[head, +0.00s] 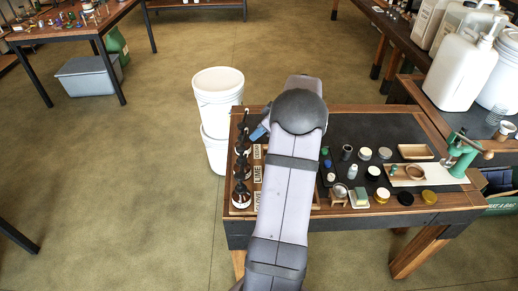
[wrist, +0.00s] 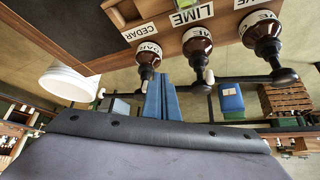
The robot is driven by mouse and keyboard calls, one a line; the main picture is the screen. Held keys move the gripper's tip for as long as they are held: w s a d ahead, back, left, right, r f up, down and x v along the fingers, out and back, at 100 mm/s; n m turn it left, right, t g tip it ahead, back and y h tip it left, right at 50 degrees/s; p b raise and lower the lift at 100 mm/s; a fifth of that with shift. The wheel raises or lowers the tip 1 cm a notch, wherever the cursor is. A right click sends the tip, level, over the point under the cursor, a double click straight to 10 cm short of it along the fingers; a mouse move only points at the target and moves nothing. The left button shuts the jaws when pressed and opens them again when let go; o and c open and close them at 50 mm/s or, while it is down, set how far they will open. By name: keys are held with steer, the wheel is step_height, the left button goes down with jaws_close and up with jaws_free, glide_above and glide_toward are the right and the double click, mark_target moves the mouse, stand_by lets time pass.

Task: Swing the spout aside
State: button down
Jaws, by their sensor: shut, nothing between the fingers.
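The near bottle (head: 241,196), middle bottle (head: 241,172) and far bottle (head: 241,149) have black pump tops. The wrist view is upside down and shows the cedar bottle (wrist: 148,52), lime bottle (wrist: 197,43) and third bottle (wrist: 262,28). Black spouts (wrist: 243,79) reach sideways from the pump heads. My gripper (head: 259,132), with blue fingers (wrist: 160,80), is shut and empty beside the cedar bottle's pump. I cannot tell whether it touches the spout.
Two white buckets (head: 217,92) stand stacked or close together left of the table. Jars, caps and a green press (head: 462,152) occupy the table's right side. My arm hides the middle of the table. Open floor (head: 150,170) lies to the left.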

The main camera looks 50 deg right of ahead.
steer(key=shift+s, duration=0.25)
step_height(320, 180, up, 7)
steer(key=p, duration=0.3)
stand_by(0.5)
stand_by(0.5)
